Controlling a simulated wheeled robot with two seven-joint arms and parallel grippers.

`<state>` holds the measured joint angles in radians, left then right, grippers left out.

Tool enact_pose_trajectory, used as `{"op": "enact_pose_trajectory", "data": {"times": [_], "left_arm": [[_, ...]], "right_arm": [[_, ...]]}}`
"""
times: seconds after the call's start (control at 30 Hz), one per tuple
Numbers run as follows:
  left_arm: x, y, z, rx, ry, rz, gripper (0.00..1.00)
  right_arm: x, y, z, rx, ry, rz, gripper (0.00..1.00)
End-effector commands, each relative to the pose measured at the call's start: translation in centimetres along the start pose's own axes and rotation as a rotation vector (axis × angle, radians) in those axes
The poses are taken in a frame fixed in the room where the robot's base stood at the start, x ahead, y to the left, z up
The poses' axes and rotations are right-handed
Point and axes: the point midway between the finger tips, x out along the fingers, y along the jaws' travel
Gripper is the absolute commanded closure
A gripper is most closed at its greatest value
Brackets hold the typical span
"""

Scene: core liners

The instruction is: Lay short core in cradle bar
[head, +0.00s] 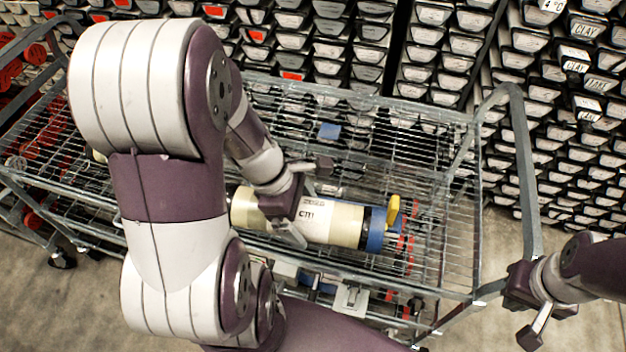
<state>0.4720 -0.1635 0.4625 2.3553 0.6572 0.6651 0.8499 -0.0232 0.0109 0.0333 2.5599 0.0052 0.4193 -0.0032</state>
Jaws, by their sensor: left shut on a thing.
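A short cream core (335,221) with dark printing lies lengthwise over the wire cart (440,200). It has a dark band and a blue cap (377,229) at its right end. My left gripper (300,205) reaches down from above, with its fingers on either side of the core, shut on it. I cannot make out the cradle bar clearly. My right gripper (528,308) is at the lower right, away from the core; its jaw opening is unclear.
Racks of stacked core trays (350,45) fill the back. The cart's grey tube handle (525,150) rises on the right, near my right gripper. A small blue block (329,131) shows behind the core. Red round items (35,53) are at the left. Bare floor shows at lower right.

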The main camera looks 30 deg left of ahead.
Motion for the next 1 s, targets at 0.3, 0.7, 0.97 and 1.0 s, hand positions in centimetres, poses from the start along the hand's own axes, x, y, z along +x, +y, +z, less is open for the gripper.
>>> {"op": "enact_pose_trajectory", "data": {"times": [0.3,0.7,0.97,1.0], "left_arm": [[3.0,4.9,-0.7,0.0,-0.001,-0.001,0.9],[6.6,11.6,-1.7,0.001,-0.001,0.003,0.9],[9.7,11.7,-2.9,0.001,-0.002,0.001,0.9],[10.1,11.7,-3.1,0.0,-0.001,0.001,0.9]], "right_arm": [[0.4,0.0,0.1,0.0,0.0,0.0,1.0],[0.1,0.0,0.0,0.0,0.0,0.0,1.0],[0.6,0.0,0.1,0.0,0.0,0.0,1.0],[0.7,0.0,0.1,0.0,0.0,0.0,1.0]]}}
